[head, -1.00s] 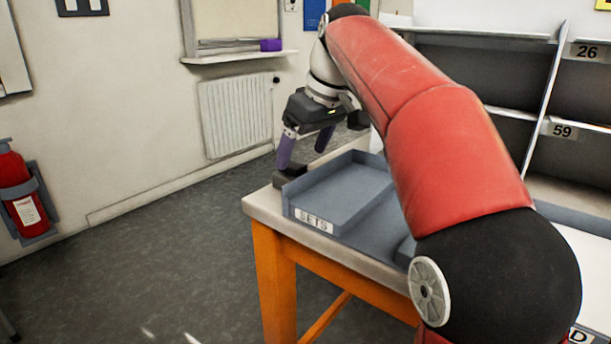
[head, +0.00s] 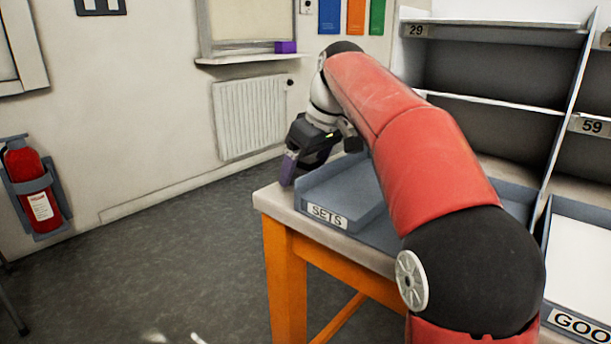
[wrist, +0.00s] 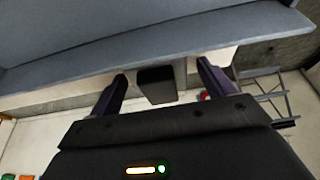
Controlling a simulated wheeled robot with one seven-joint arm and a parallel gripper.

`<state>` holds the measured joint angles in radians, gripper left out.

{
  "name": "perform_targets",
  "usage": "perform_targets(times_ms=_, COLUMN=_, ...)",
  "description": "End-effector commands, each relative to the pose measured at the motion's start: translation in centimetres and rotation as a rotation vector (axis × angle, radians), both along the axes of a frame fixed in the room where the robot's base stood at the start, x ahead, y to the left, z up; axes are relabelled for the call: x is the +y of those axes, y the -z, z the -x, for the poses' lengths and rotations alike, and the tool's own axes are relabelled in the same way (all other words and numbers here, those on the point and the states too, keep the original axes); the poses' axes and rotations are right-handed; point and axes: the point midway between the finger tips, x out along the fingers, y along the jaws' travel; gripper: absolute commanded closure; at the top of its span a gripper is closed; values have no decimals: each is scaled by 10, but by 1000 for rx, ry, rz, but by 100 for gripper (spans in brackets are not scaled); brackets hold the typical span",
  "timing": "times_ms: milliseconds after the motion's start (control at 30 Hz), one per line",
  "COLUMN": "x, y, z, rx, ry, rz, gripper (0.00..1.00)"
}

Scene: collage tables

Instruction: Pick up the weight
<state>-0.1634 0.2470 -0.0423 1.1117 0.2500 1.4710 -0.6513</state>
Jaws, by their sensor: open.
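The weight looks to be a small black block (wrist: 157,86), seen in the wrist view between my gripper's two purple fingers (wrist: 162,75), with a gap on each side. It rests on the pale table strip next to the grey tray. In the head view my gripper (head: 294,166) is down at the table's far left corner, beside the tray marked SETS (head: 340,200). It is open, with nothing held. The weight cannot be made out in the head view, where the gripper covers that spot.
The table (head: 283,203) has orange legs, and its left edge is close to my gripper. The tray's grey wall (wrist: 150,50) runs just past the fingertips. Grey shelves (head: 490,70) stand behind to the right. A fire extinguisher (head: 33,185) hangs at left.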

Motion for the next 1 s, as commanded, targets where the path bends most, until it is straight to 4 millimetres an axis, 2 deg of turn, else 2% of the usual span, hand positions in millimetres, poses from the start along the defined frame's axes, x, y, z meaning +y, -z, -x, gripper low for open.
perform_targets(times_ms=67, x=0, y=-1, z=0, rx=0, ry=0, rz=0, gripper=18)
perform_targets(times_ms=500, x=0, y=-1, z=0, rx=0, ry=0, rz=0, gripper=74)
perform_targets(times_ms=600, x=0, y=-2, z=0, rx=-3, ry=0, rz=-1, gripper=85)
perform_targets(times_ms=867, x=0, y=-4, z=0, rx=-3, ry=1, rz=-1, gripper=85)
perform_targets(times_ms=1000, x=0, y=-12, z=0, rx=-3, ry=0, rz=-1, gripper=85)
